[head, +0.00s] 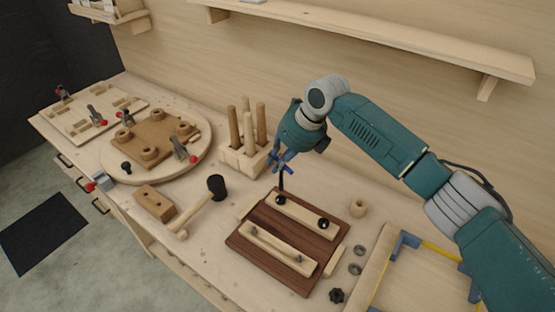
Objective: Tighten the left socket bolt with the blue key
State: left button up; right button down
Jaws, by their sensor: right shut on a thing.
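My right gripper (284,158) reaches in from the right and is shut on the blue key (282,180). The key's dark shaft points down, nearly upright. Its lower end is at or just above the left socket bolt (280,199); I cannot tell whether it is seated. That black bolt is in the rear pale bar on a dark brown board (262,268). The right socket bolt (323,224) is in the same bar and stands clear. The key's upper part is mostly hidden by the fingers. My left gripper is not in view.
A block with upright wooden pegs (243,157) stands close left of my right gripper. A mallet (204,203), a wooden block (155,203) and a round clamp board (198,158) lie left. A frame with blue corners (399,247) is right. A shelf (400,38) hangs above.

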aim_at(280, 173)
jog(key=shift+f+b, duration=1.8)
jog(key=shift+f, duration=1.05)
jog(key=shift+r+p, duration=0.25)
jog(key=shift+p, duration=0.35)
jog(key=shift+m+p, duration=0.5)
jog(key=shift+m, duration=0.1)
jog(key=shift+w+d+f+m+t+h+p, duration=0.1)
jog(key=shift+m+t+h+p, duration=0.35)
jog(key=shift+m, duration=0.55)
jog(key=shift+f+m+t+h, duration=0.2)
jog(key=shift+m+t+h, duration=0.2)
jog(key=shift+m, duration=0.8)
jog(key=shift+w+d+r+m, duration=0.15)
jog(key=shift+r+m, duration=0.1)
jog(key=shift+m, duration=0.15)
jog(key=m+h+p, duration=0.1)
jog(key=m+p, duration=0.1)
jog(key=p, duration=0.1)
jog(key=shift+d+m+t, duration=0.1)
jog(key=shift+m+t, duration=0.2)
jog(key=shift+t, duration=0.05)
jog(key=m+h+p, duration=0.1)
jog(key=m, duration=0.1)
jog(key=m+h, duration=0.1)
jog(key=shift+d+f+m+p, duration=0.1)
jog(key=shift+f+m+p, duration=0.1)
jog(key=shift+m+p, duration=0.2)
jog(key=shift+d+m+h, duration=0.25)
jog(key=shift+m+h, duration=0.4)
jog(key=shift+m, duration=0.95)
